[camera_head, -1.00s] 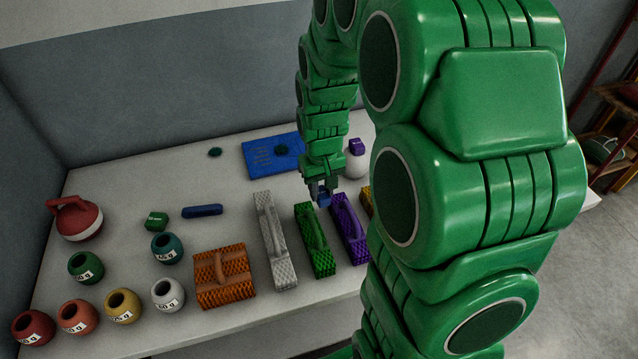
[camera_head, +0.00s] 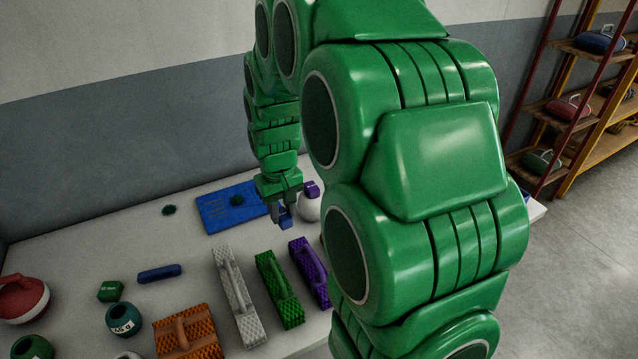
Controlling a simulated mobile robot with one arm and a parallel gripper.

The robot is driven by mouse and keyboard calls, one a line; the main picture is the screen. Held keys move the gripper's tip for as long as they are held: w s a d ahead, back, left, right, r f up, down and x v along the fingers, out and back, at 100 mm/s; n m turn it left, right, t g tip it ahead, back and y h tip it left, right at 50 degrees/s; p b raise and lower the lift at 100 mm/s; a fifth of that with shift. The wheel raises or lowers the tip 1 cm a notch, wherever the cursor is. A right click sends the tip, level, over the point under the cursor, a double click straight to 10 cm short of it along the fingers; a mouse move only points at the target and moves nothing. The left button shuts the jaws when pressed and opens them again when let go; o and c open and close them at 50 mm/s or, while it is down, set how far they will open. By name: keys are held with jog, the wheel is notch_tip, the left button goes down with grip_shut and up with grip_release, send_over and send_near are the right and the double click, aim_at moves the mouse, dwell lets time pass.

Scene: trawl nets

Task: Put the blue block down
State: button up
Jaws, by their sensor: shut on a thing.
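The blue block (camera_head: 285,217) is small and held between the fingers of my gripper (camera_head: 281,209). My gripper is shut on it, pointing down over the back part of the white table (camera_head: 110,244). The block is partly hidden by the fingers. It appears in front of the blue mat's right end and left of a white round thing; I cannot tell its height above the table.
A blue mat (camera_head: 215,213) lies behind, with a dark green lump (camera_head: 237,200) on it. A white round thing with a purple top (camera_head: 310,207) stands close on the right. Grey (camera_head: 237,300), green (camera_head: 279,288) and purple (camera_head: 310,272) ridged blocks lie in front. My arm hides the table's right part.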

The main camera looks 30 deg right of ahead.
jog(key=w+d, duration=1.6)
jog(key=d, duration=0.4)
jog(key=shift+m, duration=0.4)
jog(key=shift+w+d+f, duration=0.8)
jog(key=shift+w+f, duration=1.3)
jog(key=shift+f, duration=0.35)
jog(key=shift+w+d+f, duration=0.75)
jog(key=shift+w+f, duration=1.3)
jog(key=shift+f, duration=0.35)
jog(key=shift+w+d+f, duration=0.8)
jog(key=shift+w+f, duration=1.3)
jog(key=shift+f, duration=0.35)
jog(key=shift+w+d+f, duration=0.1)
jog(key=shift+w+f, duration=0.2)
jog(key=shift+f, duration=1.6)
